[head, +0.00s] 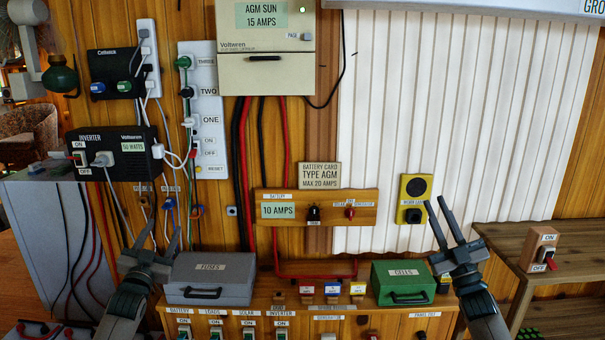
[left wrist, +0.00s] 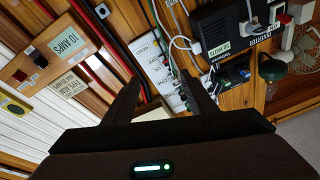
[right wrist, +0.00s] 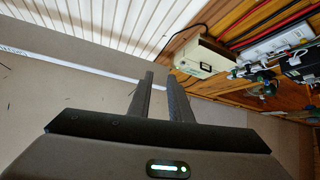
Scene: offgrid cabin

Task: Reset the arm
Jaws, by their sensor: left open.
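My left gripper (head: 164,236) is in the lower left of the head view, raised in front of the wood wall beside the grey FUSES box (head: 210,278). Its fingers are apart with nothing between them, as the left wrist view also shows (left wrist: 161,80). My right gripper (head: 435,203) is on the right of the head view, pointing up in front of the white corrugated panel, right of the green CELLS box (head: 403,282). Its fingers have a narrower gap, empty, as in the right wrist view (right wrist: 160,76). Neither gripper appears to touch anything.
A shelf (head: 300,300) with breaker switches runs along the bottom. The inverter (head: 115,153) and a white switch strip (head: 209,130) hang at left, with loose cables. A battery panel (head: 335,207) is mid-wall.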

